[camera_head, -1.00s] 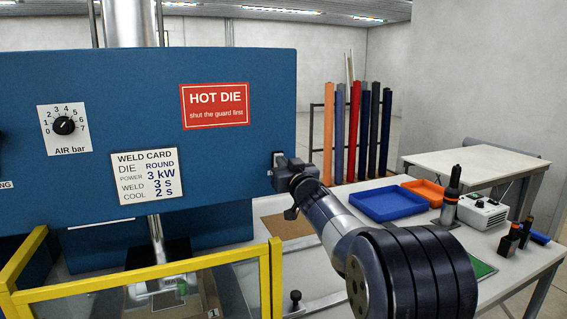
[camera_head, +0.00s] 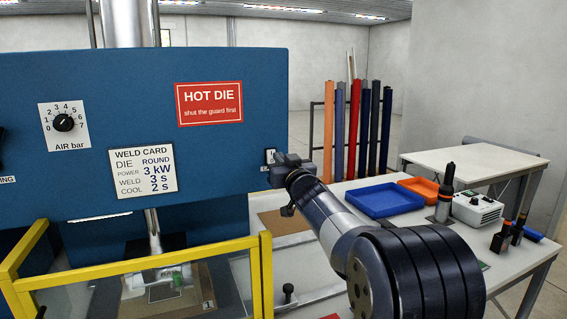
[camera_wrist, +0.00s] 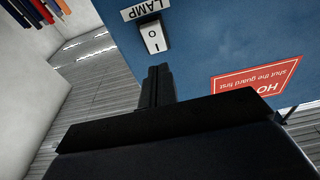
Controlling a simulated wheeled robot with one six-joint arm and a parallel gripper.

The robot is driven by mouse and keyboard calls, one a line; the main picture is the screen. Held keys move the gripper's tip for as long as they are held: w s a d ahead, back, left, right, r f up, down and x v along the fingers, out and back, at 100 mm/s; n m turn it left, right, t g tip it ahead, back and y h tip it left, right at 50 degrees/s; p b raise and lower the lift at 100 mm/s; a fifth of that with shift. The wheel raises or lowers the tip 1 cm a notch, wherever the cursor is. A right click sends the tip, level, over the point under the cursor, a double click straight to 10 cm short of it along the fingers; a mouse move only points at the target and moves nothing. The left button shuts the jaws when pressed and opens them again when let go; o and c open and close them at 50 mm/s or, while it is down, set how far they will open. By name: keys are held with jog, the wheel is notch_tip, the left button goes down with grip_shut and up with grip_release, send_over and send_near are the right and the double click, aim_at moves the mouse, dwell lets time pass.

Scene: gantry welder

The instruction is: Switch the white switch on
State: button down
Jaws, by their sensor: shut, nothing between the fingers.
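The white switch (camera_wrist: 153,37) is a rocker marked I and O on the blue machine panel (camera_wrist: 215,45), under a LAMP label (camera_wrist: 146,9) in the wrist view. In the head view only part of the switch (camera_head: 269,156) shows at the panel's right edge, the rest hidden by my gripper. My gripper (camera_wrist: 158,70) is shut and empty, its fingertips just short of the switch in the wrist view. In the head view my gripper (camera_head: 277,164) is right at the panel edge. I cannot tell whether it touches the switch.
A yellow guard frame (camera_head: 130,275) stands in front of the machine at lower left. A red HOT DIE sign (camera_head: 209,104) is on the panel. Blue tray (camera_head: 385,201), orange tray (camera_head: 420,187) and a white box unit (camera_head: 478,210) stand on the table at right.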

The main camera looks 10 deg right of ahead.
jog(key=s+d+r+b, duration=0.1)
jog(key=s, duration=0.9)
jog(key=shift+d+r, duration=0.25)
jog(key=shift+d, duration=0.15)
jog(key=shift+w, duration=0.15)
